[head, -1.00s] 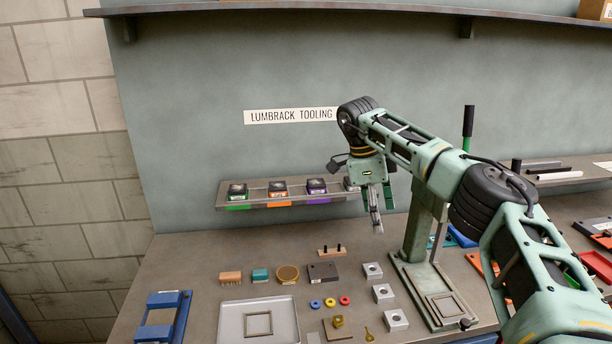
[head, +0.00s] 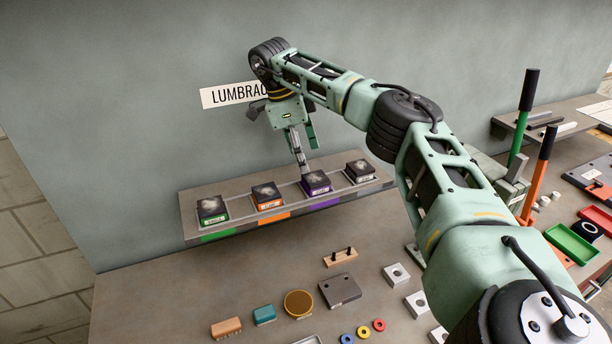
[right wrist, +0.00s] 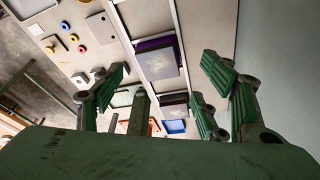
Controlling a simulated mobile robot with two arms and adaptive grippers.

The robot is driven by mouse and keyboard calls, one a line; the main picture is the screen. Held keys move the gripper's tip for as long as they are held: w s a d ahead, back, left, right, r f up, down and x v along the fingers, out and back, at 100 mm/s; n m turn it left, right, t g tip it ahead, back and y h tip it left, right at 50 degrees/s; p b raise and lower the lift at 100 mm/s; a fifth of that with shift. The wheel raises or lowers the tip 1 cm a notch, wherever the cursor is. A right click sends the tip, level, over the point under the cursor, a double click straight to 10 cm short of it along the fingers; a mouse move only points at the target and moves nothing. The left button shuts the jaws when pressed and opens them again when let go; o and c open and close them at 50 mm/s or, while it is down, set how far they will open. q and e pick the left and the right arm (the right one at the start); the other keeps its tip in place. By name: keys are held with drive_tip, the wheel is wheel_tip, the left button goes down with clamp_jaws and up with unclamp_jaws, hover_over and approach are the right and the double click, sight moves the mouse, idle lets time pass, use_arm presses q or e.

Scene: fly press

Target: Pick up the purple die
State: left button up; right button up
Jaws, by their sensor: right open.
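The purple die (head: 316,182) is a dark block with a purple label. It sits on the small wall shelf, third from the left, above the purple strip on the shelf's front edge. My right gripper (head: 306,158) is open and empty just above and behind it, with one finger overlapping the die's far edge in the head view. In the right wrist view the purple die (right wrist: 157,60) shows between the spread green-padded fingers of the right gripper (right wrist: 163,84). Whether a finger touches the die cannot be told. My left gripper is out of view.
Green-labelled (head: 212,209), orange-labelled (head: 267,195) and grey-labelled (head: 360,170) dies share the shelf (head: 237,207), with the wall close behind. Green- and orange-handled levers stand at right.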

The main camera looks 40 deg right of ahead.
sight(316, 179)
drive_tip(key=shift+s+d+f+p, duration=0.3)
drive_tip(key=shift+s+f+p, duration=0.15)
drive_tip(key=shift+s+f, duration=0.2)
drive_tip(key=p+x, duration=0.3)
drive_tip(key=x, duration=0.1)
drive_tip(key=shift+s+d, duration=0.1)
drive_tip(key=shift+d, duration=0.15)
drive_tip(key=shift+d+f, duration=0.1)
drive_tip(key=shift+f, duration=0.4)
drive_tip(key=shift+s, duration=0.1)
drive_tip(key=c, duration=1.1)
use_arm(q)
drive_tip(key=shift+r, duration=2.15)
use_arm(e)
clamp_jaws()
